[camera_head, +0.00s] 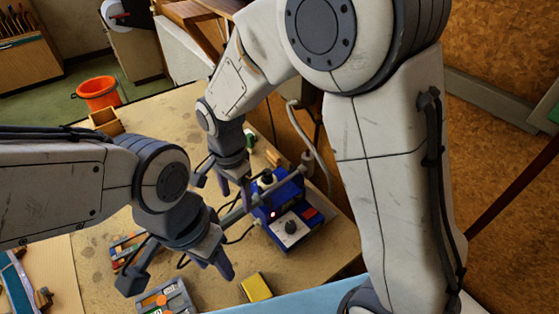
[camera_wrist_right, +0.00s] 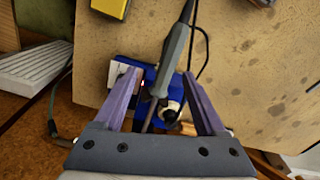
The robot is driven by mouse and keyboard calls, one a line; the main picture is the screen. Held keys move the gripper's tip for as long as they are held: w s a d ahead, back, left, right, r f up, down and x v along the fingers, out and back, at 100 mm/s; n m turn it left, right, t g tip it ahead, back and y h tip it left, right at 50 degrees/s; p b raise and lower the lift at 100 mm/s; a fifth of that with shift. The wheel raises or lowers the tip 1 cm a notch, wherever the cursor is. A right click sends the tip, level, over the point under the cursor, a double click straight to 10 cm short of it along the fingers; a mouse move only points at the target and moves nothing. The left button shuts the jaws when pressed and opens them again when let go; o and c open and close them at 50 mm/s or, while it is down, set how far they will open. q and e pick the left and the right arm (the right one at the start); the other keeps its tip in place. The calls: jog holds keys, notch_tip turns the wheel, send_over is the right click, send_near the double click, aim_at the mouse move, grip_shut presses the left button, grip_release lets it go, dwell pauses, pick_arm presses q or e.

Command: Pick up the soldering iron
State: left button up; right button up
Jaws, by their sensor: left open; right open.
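The soldering iron (camera_head: 235,213) has a grey handle and a dark cord and sits at the blue soldering station (camera_head: 290,228) with a red light and a dial. In the right wrist view the iron's handle (camera_wrist_right: 172,62) runs from the top down between the open fingers of my right gripper (camera_wrist_right: 160,80). Its lower end is at the station (camera_wrist_right: 125,72); I cannot tell whether the fingers touch it. In the head view my right gripper (camera_head: 224,188) points down just behind the handle. My left gripper (camera_head: 176,280) is open and empty, nearer the front.
The workbench (camera_head: 100,225) carries a yellow block (camera_head: 256,288), a tray of coloured pieces (camera_head: 165,300) at the front and a small wooden box (camera_head: 106,121) at the far left. An orange bucket (camera_head: 98,93) stands on the floor beyond. A cord lies near the station.

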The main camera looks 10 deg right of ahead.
aim_at(240, 209)
jog(key=shift+w+r+m+p, duration=0.15)
jog(key=shift+w+m+p, duration=0.35)
jog(key=shift+w+m, duration=0.55)
jog(key=shift+f+m, duration=0.25)
jog(key=shift+f, duration=0.1)
notch_tip(240, 209, down, 4)
jog(key=shift+f+p, duration=0.25)
jog(key=shift+p, duration=0.45)
notch_tip(240, 209, down, 4)
jog(key=p, duration=0.2)
jog(key=shift+d+f+p, duration=0.1)
jog(key=shift+p, duration=0.2)
jog(key=shift+f, duration=0.65)
pick_arm(q)
notch_tip(240, 209, up, 6)
jog(key=shift+r, duration=0.1)
pick_arm(e)
jog(key=shift+c, duration=0.3)
jog(key=shift+w, duration=0.1)
grip_shut()
